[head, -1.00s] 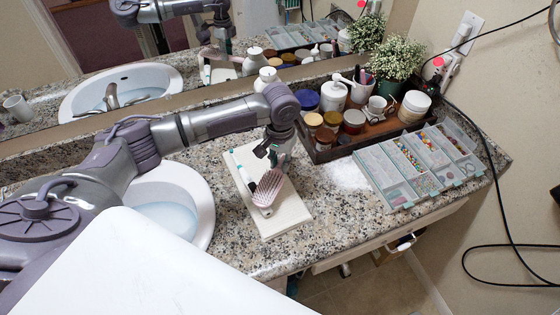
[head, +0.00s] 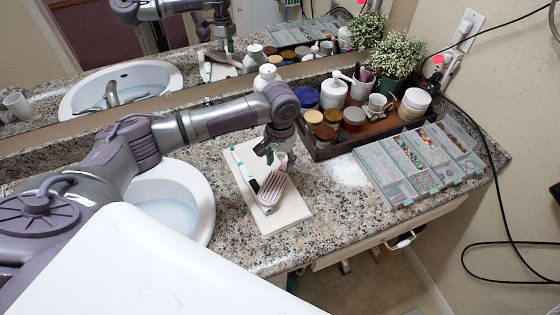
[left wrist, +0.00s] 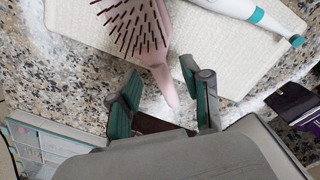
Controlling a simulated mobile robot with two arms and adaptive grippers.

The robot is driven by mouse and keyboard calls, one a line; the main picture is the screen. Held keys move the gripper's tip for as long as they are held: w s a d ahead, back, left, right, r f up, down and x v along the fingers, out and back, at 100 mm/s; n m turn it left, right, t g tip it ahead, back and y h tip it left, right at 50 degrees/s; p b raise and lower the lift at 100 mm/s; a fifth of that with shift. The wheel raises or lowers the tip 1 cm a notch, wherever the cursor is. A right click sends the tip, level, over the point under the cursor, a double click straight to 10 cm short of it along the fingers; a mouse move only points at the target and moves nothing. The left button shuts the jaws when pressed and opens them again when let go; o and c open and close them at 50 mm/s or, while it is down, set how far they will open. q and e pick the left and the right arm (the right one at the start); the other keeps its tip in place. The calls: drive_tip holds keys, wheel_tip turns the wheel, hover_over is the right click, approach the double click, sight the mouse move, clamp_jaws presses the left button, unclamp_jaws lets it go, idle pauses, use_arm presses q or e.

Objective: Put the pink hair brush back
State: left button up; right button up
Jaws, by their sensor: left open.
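The pink hair brush (head: 272,190) lies on the white mat (head: 291,212), bristles up, its handle toward my left gripper (head: 275,157). In the left wrist view the brush (left wrist: 132,27) points its bristles at the camera, and its handle end reaches between the fingers of my left gripper (left wrist: 160,75). The fingers are open, with gaps to the handle. A white and teal electric toothbrush (left wrist: 245,12) lies beside the brush on the mat. My right gripper does not show.
A dark wooden tray (head: 322,157) of jars, bottles and a cup stands right of the mat. Clear organizer boxes (head: 384,176) of beads sit further right. A potted plant (head: 385,48) stands behind; the sink (head: 204,206) is left. Speckled counter is bare in front.

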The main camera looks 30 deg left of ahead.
sight(280, 170)
use_arm(q)
wheel_tip(280, 170, up, 12)
drive_tip(key=shift+r, duration=0.25)
idle(0.6)
